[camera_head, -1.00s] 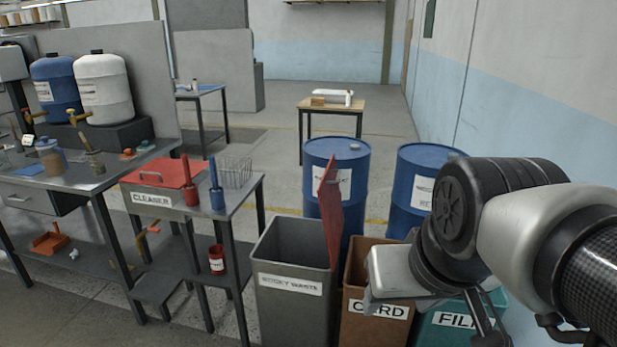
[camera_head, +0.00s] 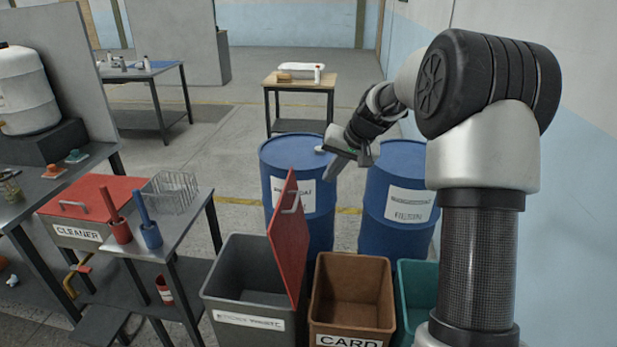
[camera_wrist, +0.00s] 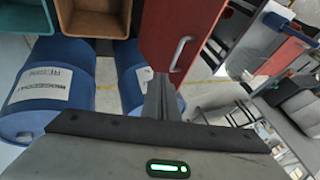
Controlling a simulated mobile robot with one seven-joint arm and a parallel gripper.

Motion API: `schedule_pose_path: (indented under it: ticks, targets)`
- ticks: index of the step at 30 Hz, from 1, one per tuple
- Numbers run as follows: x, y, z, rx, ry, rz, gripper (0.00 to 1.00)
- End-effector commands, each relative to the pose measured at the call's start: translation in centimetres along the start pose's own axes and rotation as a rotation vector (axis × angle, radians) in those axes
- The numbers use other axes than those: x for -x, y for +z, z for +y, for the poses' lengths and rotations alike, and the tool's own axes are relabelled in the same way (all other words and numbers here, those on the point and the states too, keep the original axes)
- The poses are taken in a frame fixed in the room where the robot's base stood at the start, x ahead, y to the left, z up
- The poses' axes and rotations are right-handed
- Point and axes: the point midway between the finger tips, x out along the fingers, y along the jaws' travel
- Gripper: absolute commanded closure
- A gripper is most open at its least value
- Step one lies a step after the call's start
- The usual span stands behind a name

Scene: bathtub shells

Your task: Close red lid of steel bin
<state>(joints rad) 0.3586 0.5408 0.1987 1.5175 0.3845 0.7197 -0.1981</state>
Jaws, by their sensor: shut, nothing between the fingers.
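The steel bin (camera_head: 238,338) stands open in the front middle of the head view, a white label on its front. Its red lid (camera_head: 284,245) stands up steeply at the bin's right edge, with a metal handle (camera_head: 291,206) near the top. In the wrist view the red lid (camera_wrist: 178,25) and its handle (camera_wrist: 180,53) are just beyond the fingers. My gripper (camera_head: 330,172) is shut and empty, above and behind the lid, over the blue drums. Its closed fingers (camera_wrist: 160,93) point towards the lid's handle side; I see no clear contact.
Two blue drums (camera_head: 290,190) (camera_head: 398,208) stand behind the bins. A brown card bin (camera_head: 352,290) and a teal bin (camera_head: 416,295) stand to the right. A bench with a red-lidded cleaner box (camera_head: 85,208) is on the left. A small table (camera_head: 300,85) is farther back.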

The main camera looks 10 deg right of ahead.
Motion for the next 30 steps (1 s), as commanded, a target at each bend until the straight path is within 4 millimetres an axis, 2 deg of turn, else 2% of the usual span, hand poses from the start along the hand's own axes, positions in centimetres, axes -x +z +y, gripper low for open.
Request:
schedule_pose_path:
  ticks: [5, 16, 21, 30]
  targets:
    - [-2.5, 0.2, 0.0, 0.001, -0.001, -0.004, 1.00]
    - [-10.2, 0.2, -0.1, 0.001, 0.000, -0.004, 1.00]
    - [-11.6, 0.5, -2.1, 0.003, 0.000, -0.003, 1.00]
    - [-12.4, 0.7, -2.9, 0.001, 0.001, -0.001, 1.00]
